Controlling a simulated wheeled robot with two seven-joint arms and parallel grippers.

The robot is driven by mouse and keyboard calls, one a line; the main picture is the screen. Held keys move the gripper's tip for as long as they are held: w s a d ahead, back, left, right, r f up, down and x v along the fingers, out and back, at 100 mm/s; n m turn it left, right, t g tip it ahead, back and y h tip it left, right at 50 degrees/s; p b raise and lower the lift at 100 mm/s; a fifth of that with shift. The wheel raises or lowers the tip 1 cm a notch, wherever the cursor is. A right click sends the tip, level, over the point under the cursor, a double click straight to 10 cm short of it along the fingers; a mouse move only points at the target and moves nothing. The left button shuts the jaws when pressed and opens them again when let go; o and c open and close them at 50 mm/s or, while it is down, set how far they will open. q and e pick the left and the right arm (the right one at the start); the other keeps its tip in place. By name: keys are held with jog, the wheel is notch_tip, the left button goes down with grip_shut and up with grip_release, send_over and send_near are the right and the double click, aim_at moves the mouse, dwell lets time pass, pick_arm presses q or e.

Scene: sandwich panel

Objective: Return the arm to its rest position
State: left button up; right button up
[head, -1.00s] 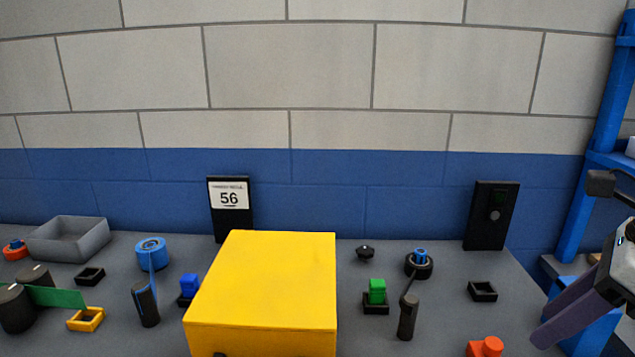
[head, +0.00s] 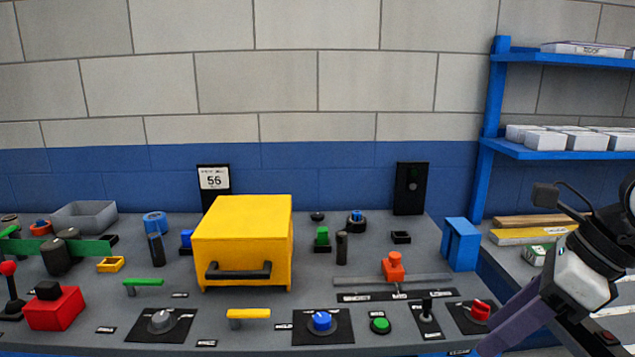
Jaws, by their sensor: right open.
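My right gripper (head: 502,332) is at the lower right. Its grey-purple fingers point down and left, past the panel's right front corner. It is open, and I see nothing held in it. The fingertips reach close to the bottom edge of the view, near the red knob (head: 480,310) on its black plate. I cannot tell how far above the surface they are. My left gripper is not in view.
A yellow box (head: 242,232) with a black handle stands mid-panel. Buttons, knobs and sliders surround it, including an orange slider (head: 394,268) and a blue knob (head: 322,320). A blue block (head: 460,244) and blue shelf (head: 560,150) stand at the right.

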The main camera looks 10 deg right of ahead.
jog(key=w+a+f+m+t+y, duration=0.1)
jog(key=w+a+m+t+y, duration=0.25)
jog(key=a+m+y, duration=1.2)
jog(key=w+d+f+m+t+h, duration=0.1)
jog(key=w+f+m+t+h, duration=0.1)
jog(key=f+m+t+h, duration=0.5)
jog(key=w+d+f+m+t+h, duration=0.1)
jog(key=f+m+t+h, duration=0.1)
jog(key=f+m+h, duration=0.7)
jog(key=s+a+f+m+g, duration=0.1)
jog(key=s+f+m+g, duration=0.2)
jog(key=s+f+m, duration=0.2)
jog(key=s+a+f+m+g+h, duration=0.1)
jog(key=s+f+m+g, duration=0.3)
jog(key=s+f, duration=0.7)
notch_tip(320, 180, down, 7)
jog(key=shift+a+f+m, duration=0.1)
jog(key=shift+a+m, duration=0.15)
jog(key=shift+m, duration=0.2)
